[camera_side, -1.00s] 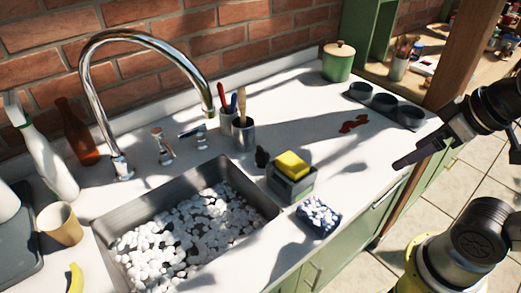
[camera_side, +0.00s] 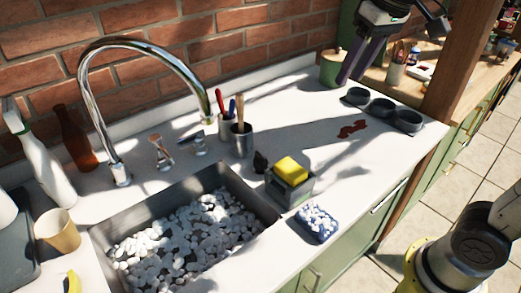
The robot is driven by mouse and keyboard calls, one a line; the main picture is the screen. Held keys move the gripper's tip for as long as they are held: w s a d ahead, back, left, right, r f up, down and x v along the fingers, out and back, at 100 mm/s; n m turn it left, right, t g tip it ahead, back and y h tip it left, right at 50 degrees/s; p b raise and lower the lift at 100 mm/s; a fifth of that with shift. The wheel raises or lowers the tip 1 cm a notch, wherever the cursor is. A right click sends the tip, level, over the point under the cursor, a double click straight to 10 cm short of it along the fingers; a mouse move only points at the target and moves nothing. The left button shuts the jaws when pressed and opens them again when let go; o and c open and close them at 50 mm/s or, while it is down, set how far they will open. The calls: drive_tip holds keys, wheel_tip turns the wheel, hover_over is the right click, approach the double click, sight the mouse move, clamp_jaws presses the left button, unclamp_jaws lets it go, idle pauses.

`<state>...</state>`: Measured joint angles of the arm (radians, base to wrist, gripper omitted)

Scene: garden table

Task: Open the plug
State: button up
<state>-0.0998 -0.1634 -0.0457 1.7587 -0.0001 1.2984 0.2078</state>
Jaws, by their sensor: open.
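The sink (camera_side: 232,182) is a grey metal basin filled with white, pebble-like lumps or foam that hide its bottom. No plug can be made out in it. A tall chrome faucet (camera_side: 92,105) arches behind the sink, with two small chrome handles (camera_side: 160,152) beside its base. A small black object (camera_side: 260,162) stands on the counter at the sink's back right corner; I cannot tell what it is. My gripper (camera_side: 351,80) is open and empty, fingers pointing down, above the back right of the counter near the green pot, well away from the sink.
A yellow sponge (camera_side: 291,170) in a grey holder and a blue dish of white bits (camera_side: 316,222) stand right of the sink. The right counter is mostly clear.

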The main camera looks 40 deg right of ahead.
drive_tip(key=w+a+f+g, duration=0.1)
drive_tip(key=w+a, duration=0.2)
drive_tip(key=w, duration=0.4)
drive_tip(key=n+g, duration=0.1)
drive_tip(key=g, duration=0.1)
hover_over(260, 155)
wheel_tip(260, 155, down, 10)
wheel_tip(260, 155, down, 14)
drive_tip(key=shift+r, duration=0.2)
drive_tip(key=shift+c, duration=0.3)
clamp_jaws()
